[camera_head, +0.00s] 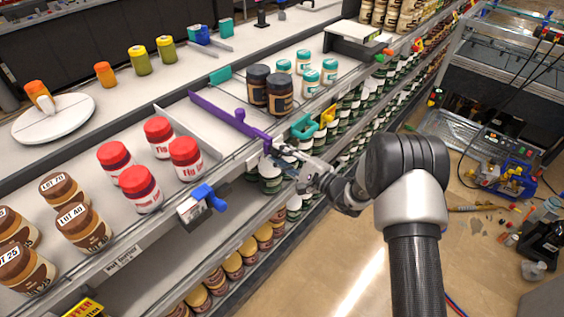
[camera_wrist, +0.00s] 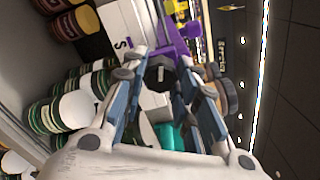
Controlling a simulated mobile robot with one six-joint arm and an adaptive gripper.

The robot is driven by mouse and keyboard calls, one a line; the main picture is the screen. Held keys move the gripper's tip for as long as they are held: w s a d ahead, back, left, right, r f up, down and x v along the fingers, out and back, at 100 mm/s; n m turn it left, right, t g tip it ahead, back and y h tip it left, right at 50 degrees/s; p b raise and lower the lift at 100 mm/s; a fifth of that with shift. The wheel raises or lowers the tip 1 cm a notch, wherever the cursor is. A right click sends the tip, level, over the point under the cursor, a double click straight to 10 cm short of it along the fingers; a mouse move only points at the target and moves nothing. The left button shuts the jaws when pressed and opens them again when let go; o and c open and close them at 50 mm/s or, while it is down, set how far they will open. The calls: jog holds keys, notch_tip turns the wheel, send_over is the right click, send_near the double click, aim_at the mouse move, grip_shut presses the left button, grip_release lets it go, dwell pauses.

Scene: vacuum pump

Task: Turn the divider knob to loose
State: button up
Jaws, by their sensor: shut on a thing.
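The purple divider (camera_head: 228,115) lies across the upper shelf, between red-lidded jars and dark jars. Its front end meets the shelf's front edge. My gripper (camera_head: 278,150) is at that front end, reaching in from the right. In the wrist view, the dark divider knob (camera_wrist: 159,74) sits between the fingertips of my gripper (camera_wrist: 161,80), which is shut on it. Purple divider parts (camera_wrist: 173,45) show just beyond the knob. The fingers partly cover the knob's sides, and I cannot tell which setting it is at.
Red-lidded jars (camera_head: 143,189) stand left of the divider, dark jars (camera_head: 279,92) right. A blue-handled fitting (camera_head: 208,197) and a teal clip (camera_head: 303,127) project from the shelf edge. Jars fill the lower shelf. The aisle floor (camera_head: 350,265) below is open.

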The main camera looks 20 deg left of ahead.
jog(key=shift+n+b, duration=1)
jog(key=shift+n, duration=0.1)
jog(key=o, duration=1.1)
jog(key=shift+c, duration=0.2)
jog(key=v, duration=1.2)
